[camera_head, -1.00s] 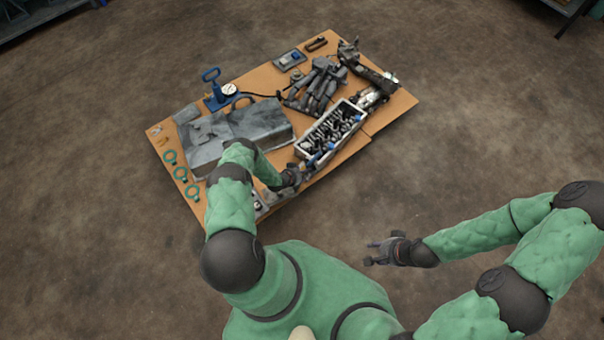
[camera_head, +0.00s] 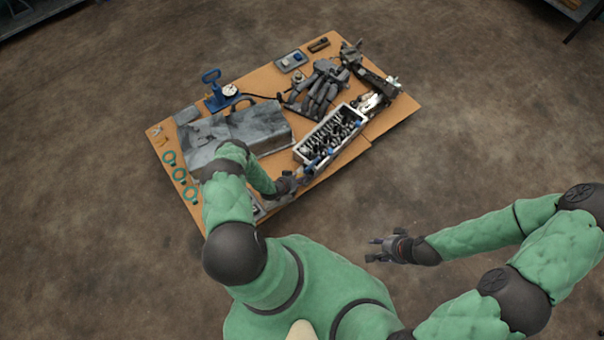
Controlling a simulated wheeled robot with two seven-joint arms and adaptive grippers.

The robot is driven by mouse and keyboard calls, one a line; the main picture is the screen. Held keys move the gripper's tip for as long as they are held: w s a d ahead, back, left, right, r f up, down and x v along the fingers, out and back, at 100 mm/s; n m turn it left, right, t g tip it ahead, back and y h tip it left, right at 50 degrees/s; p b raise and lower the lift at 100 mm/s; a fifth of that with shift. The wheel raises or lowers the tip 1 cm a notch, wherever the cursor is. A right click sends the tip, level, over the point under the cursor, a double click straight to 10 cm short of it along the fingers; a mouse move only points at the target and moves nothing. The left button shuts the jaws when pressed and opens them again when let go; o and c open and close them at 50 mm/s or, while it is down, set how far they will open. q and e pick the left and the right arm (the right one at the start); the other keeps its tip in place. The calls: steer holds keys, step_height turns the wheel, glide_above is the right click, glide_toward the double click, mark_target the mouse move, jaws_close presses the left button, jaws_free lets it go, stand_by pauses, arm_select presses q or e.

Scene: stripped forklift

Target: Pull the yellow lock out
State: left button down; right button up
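I cannot make out a yellow lock in the head view. My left gripper (camera_head: 287,184) is over the near edge of the wooden board, beside the near end of the white crate; its fingers are small and dark, and I cannot tell whether it is open or what it touches. My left arm hides part of the board's near left side. My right gripper (camera_head: 376,250) hangs over the bare floor, off the board, with its fingers apart and nothing between them.
The wooden board (camera_head: 395,121) holds a large grey metal case (camera_head: 260,125), a white crate (camera_head: 330,133) of dark parts, a grey hand-like part (camera_head: 318,90), a blue pump with gauge (camera_head: 220,95) and several green rings (camera_head: 180,174). Floor around it is clear.

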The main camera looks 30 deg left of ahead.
arm_select(q)
steer(key=c, duration=0.8)
jaws_free()
steer(key=shift+s, duration=0.3)
steer(key=shift+a, duration=0.1)
steer(key=shift+r, duration=0.1)
steer(key=shift+s+a+r, duration=0.15)
steer(key=shift+s+r, duration=0.3)
steer(key=v, duration=1)
steer(key=shift+s+r, duration=0.15)
steer(key=shift+s, duration=0.1)
